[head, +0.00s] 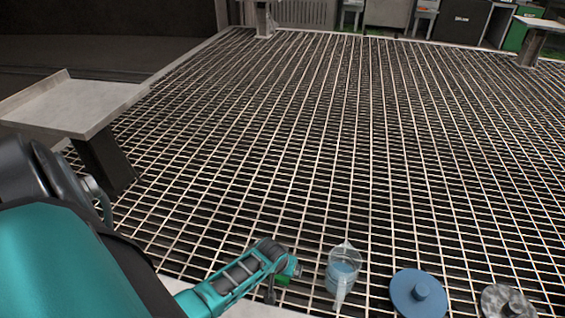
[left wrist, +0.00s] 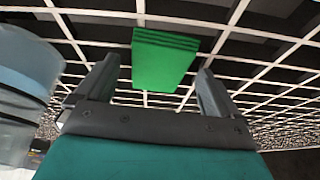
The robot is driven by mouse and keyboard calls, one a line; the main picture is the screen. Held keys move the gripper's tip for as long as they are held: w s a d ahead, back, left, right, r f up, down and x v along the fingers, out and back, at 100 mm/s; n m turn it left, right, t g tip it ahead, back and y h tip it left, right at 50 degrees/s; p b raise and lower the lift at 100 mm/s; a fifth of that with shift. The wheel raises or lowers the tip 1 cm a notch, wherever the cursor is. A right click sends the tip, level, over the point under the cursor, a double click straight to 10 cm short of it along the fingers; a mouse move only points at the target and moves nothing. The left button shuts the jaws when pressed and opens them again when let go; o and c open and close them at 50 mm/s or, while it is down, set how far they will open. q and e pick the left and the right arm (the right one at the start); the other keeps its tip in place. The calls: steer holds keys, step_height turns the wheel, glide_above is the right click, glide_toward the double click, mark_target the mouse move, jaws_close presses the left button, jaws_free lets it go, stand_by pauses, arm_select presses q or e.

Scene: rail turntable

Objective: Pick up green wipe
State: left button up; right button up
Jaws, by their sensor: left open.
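The green wipe (left wrist: 163,58) shows in the left wrist view as a flat, folded-looking green block, ahead of and between my left gripper's fingers. My left gripper (left wrist: 155,76) is open, with one finger on each side of the wipe and a gap on both sides. In the head view, my left gripper (head: 288,272) is low near the bottom centre, left of a clear jug. Only a small bit of green shows by its fingertips there, and the rest of the wipe is hidden. My right gripper is in neither view.
The clear jug (head: 343,272) with blue contents stands close to the right of my left gripper. A blue round lid-like disc (head: 418,291) and a grey speckled one (head: 507,302) are farther right. A grey side table (head: 75,105) stands at left over the grated floor.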

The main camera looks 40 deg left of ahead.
arm_select(q)
steer(key=shift+c, duration=0.2)
steer(key=c, duration=1.1)
steer(key=shift+r+p, duration=4.9)
steer(key=shift+r, duration=5.1)
